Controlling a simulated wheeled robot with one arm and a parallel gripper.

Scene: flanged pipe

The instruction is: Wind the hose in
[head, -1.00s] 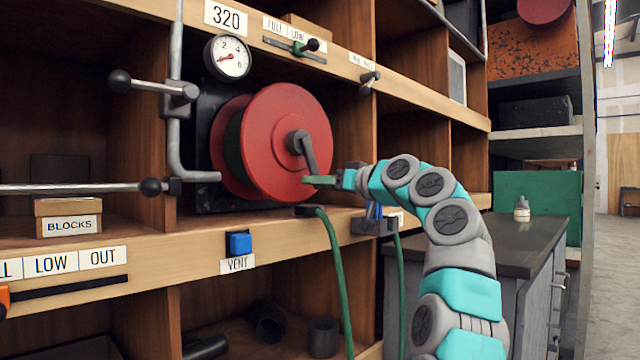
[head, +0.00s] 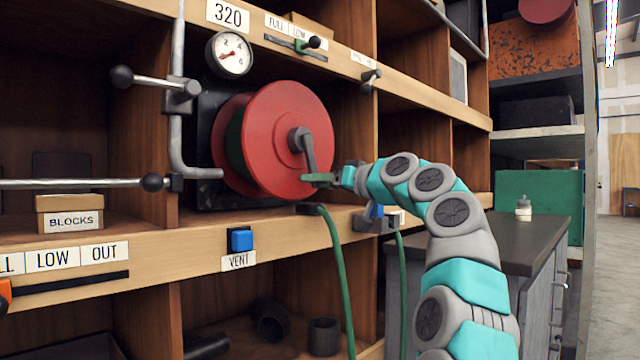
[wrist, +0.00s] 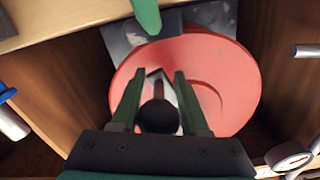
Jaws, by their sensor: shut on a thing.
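The red hose reel (head: 284,140) is mounted in a shelf bay, with green hose wound behind its front disc. A grey crank (head: 306,150) runs from its hub down toward the lower right rim. My gripper (head: 318,179) is at the crank's lower end, in front of the reel. In the wrist view my gripper (wrist: 158,100) has its two green fingers either side of the dark round crank knob (wrist: 157,117), shut on it. The red reel disc (wrist: 235,85) fills the space behind. The green hose (head: 338,270) hangs from the shelf edge below the reel.
A blue VENT button (head: 240,241) is on the shelf edge below. A grey bracket (head: 375,222) sits right of the reel. A grey cabinet (head: 530,250) stands at the right.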

